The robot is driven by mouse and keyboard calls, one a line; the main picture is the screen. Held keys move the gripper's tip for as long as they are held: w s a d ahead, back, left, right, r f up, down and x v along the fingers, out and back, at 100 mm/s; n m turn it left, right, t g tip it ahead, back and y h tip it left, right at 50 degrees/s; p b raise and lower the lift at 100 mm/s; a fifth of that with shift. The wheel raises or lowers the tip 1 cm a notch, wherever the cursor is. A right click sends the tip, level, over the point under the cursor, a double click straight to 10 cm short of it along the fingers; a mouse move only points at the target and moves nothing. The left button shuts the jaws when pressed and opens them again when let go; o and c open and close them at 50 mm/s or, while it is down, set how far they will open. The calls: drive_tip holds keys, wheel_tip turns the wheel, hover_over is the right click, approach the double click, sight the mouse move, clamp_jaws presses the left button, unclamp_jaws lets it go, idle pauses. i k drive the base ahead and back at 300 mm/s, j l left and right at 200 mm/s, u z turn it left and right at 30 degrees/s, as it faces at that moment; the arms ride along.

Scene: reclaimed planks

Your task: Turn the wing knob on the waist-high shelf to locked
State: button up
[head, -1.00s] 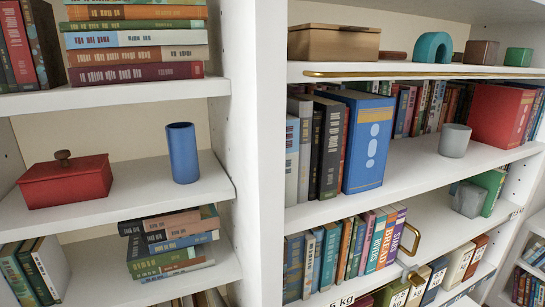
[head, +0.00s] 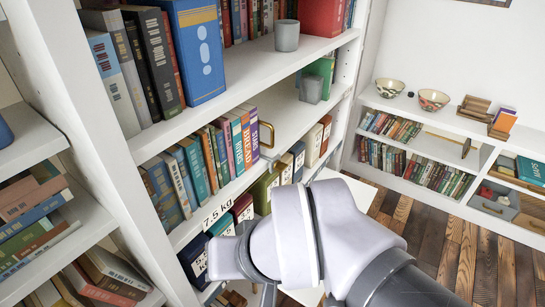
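I cannot clearly make out the wing knob. A brass U-shaped handle (head: 267,136) stands at the front edge of a middle shelf (head: 290,125) of the tall white bookcase. A small grey fitting (head: 270,164) shows just below the handle, partly lost against the books and too small to tell its shape or setting. My pale arm links fill the lower middle of the head view and cover part of the lower shelves. My gripper is not in view.
Rows of books (head: 205,160) and labelled boxes (head: 242,207) crowd the shelves. A grey cup (head: 286,36) stands on the upper shelf. At right, a low white bookcase (head: 440,112) carries patterned bowls (head: 434,99). Bare plank floor (head: 480,255) lies before it.

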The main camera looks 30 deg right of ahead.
sight(280, 166)
drive_tip(key=i+l+z, duration=0.2)
drive_tip(key=z, duration=0.15)
drive_tip(key=i+l+z, duration=0.15)
drive_tip(key=z, duration=0.25)
drive_tip(key=i+j, duration=0.05)
